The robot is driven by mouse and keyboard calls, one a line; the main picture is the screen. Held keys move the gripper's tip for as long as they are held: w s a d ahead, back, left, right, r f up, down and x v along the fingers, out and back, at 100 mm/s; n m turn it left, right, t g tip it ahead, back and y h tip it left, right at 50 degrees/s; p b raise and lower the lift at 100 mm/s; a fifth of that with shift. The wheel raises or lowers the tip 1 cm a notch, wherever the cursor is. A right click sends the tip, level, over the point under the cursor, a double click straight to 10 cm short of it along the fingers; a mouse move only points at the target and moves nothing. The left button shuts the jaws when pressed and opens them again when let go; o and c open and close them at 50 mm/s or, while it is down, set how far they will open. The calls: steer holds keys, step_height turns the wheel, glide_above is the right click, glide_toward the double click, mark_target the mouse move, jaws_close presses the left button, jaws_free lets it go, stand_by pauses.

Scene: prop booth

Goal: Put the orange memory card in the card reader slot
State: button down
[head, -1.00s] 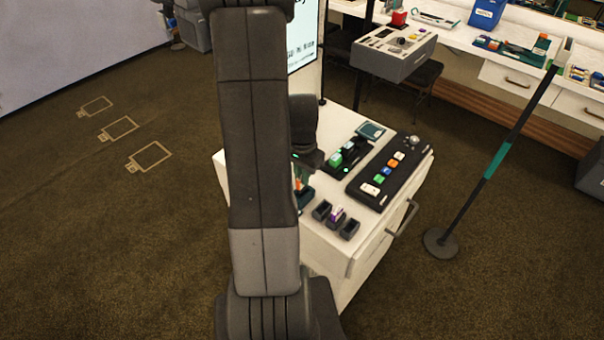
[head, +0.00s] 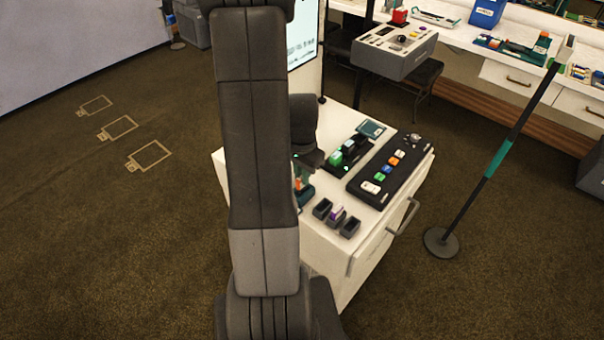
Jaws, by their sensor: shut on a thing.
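The orange memory card (head: 298,184) shows as a small orange patch just right of my arm, low at the left of the white counter (head: 325,245). It stands at a small teal block (head: 306,196), which looks like the card reader. Whether the card is in its slot or just above it I cannot tell. The dark body of my gripper (head: 306,163) is right above the card, shut on it. My arm hides most of the fingers and the left part of the block.
A charger with green batteries (head: 347,153) and a black button panel (head: 389,168) lie to the right.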

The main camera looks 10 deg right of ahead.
stand_by(0.4)
steer(key=shift+f+b, duration=0.65)
steer(key=shift+f, duration=0.05)
steer(key=shift+f, duration=0.15)
steer(key=shift+f+b, duration=0.5)
steer(key=shift+b, duration=0.05)
steer(key=c, duration=1.4)
jaws_free()
steer(key=shift+o, duration=0.2)
steer(key=shift+r, duration=0.15)
